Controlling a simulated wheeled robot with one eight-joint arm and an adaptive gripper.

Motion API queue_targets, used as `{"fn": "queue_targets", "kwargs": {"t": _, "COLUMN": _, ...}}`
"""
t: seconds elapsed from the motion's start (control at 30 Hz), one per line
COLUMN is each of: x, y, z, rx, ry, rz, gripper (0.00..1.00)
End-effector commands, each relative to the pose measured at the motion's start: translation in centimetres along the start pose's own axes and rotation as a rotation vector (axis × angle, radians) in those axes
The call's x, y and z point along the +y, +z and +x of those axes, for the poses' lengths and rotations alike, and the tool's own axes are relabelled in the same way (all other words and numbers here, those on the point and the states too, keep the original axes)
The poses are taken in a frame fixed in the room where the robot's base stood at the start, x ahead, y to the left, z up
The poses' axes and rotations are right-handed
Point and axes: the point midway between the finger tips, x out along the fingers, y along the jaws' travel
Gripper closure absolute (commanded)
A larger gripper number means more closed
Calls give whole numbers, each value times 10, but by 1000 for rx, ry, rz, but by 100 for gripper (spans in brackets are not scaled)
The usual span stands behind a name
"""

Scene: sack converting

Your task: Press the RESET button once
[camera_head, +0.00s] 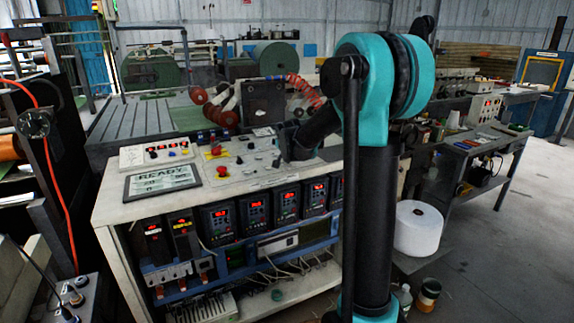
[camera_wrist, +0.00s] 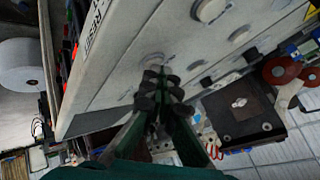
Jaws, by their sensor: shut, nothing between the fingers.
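The control panel (camera_head: 235,160) lies on top of a pale console and carries several buttons and knobs. In the wrist view the panel (camera_wrist: 120,70) fills the middle, with lettering (camera_wrist: 97,22) near its edge that seems to read RESET. A round pale button (camera_wrist: 153,60) shows just beyond my fingertips, partly hidden by them; I cannot tell whether it is the RESET button or whether I touch it. My gripper (camera_wrist: 158,77) is shut and empty, pointing at the panel. In the head view my gripper (camera_head: 285,150) is at the panel's right part, its tips hard to see.
A larger round pale button (camera_wrist: 210,10) and several grey knobs stand on the panel. Red buttons (camera_head: 222,171) are on its left part. A display (camera_head: 162,181) reads READY. A small button box (camera_head: 157,154) sits behind it. A white roll (camera_head: 418,228) stands right of the console.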

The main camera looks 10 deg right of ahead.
Motion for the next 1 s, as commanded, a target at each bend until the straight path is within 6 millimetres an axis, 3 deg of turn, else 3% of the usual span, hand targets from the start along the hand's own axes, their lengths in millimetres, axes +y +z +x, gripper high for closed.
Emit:
{"fn": "queue_targets", "kwargs": {"t": 0.77, "x": -10, "y": -10, "z": -13, "rx": 0, "ry": 0, "rz": 0, "gripper": 100}}
{"fn": "queue_targets", "kwargs": {"t": 1.0, "x": -20, "y": -20, "z": -27, "rx": 0, "ry": 0, "rz": 0, "gripper": 100}}
